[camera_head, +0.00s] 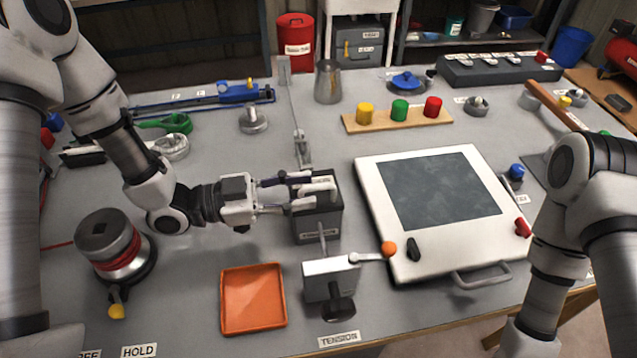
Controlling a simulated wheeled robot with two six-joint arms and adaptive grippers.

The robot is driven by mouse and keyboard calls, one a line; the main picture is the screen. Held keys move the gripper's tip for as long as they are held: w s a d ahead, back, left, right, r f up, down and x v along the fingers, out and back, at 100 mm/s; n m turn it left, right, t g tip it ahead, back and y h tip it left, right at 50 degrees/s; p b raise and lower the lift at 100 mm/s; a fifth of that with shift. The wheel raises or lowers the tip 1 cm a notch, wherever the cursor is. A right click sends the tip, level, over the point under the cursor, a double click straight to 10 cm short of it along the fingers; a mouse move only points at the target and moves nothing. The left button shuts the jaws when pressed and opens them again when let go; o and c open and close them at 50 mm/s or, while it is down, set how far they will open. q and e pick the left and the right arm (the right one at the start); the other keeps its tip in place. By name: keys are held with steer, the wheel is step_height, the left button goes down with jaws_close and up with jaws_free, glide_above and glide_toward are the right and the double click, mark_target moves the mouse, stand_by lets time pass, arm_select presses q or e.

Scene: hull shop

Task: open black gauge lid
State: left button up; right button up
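The black gauge box (318,227) stands at the middle of the bench, with a label on its front. Its lid appears to be down, and a pale handle (322,188) shows on top. My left gripper (304,192) reaches in from the left over the top of the box. Its two fingers are apart, with their tips beside the handle. I cannot tell whether they touch it, and they hide part of the lid. My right arm is at the right edge, with its gripper out of view.
A white lever device (330,279) stands just in front of the box, with an orange tray (253,299) to its left. A white panel with a dark screen (440,190) lies to the right. A round red-banded device (110,245) stands at left.

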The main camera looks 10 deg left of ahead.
mark_target(318, 186)
arm_select(q)
steer(key=x, duration=0.2)
steer(key=shift+w+d+f, duration=0.15)
steer(key=shift+w+d, duration=0.1)
steer(key=shift+d, duration=0.4)
steer(key=shift+w, duration=0.1)
steer(key=shift+c, duration=1.4)
jaws_close()
steer(key=shift+r, duration=0.25)
